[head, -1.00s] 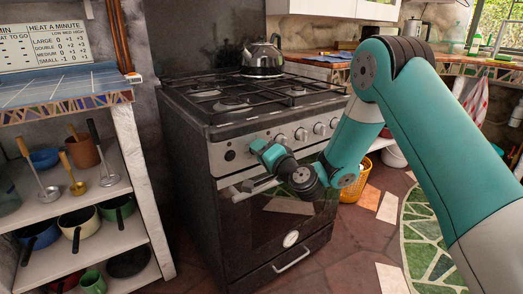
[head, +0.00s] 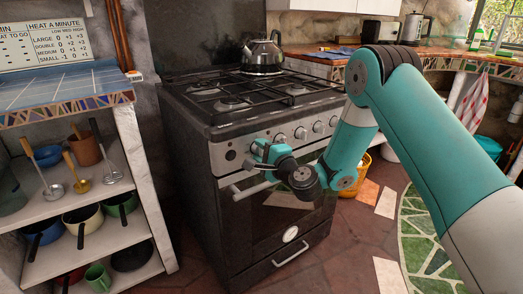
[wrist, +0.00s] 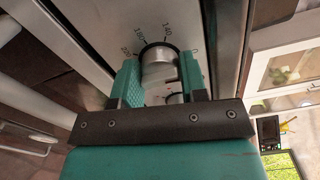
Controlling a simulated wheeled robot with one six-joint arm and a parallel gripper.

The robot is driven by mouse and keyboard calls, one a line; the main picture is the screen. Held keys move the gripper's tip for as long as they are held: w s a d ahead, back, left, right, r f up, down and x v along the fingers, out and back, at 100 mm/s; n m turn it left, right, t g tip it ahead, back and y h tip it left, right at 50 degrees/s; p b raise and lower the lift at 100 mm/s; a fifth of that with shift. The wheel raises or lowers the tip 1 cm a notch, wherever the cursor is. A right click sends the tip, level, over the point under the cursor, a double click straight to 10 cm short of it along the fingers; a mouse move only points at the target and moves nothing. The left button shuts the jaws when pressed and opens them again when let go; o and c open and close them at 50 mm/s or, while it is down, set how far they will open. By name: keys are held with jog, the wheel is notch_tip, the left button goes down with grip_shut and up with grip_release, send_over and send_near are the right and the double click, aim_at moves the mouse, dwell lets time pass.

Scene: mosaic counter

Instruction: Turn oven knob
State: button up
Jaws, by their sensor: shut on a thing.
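The oven (head: 262,238) is a dark stove with a steel control panel (head: 226,157) and a row of silver knobs (head: 300,133). My gripper (head: 262,150) is at the left part of this panel, in front of a knob that it mostly hides in the head view. In the wrist view, the silver oven knob (wrist: 160,68) sits between the two teal fingers of my gripper (wrist: 160,80), which are shut on its sides. Dial numbers are printed on the panel around the knob.
The oven door handle (head: 255,188) runs just below my gripper. A kettle (head: 262,56) stands on the hob. Shelves with pots (head: 82,213) are at the left. An orange basket (head: 356,180) stands on the floor right of the oven.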

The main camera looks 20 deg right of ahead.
jog(key=shift+d, duration=0.1)
dwell(0.3)
jog(key=o, duration=0.9)
jog(key=shift+s, duration=0.1)
jog(key=b+v, duration=1.7)
jog(key=b, duration=0.7)
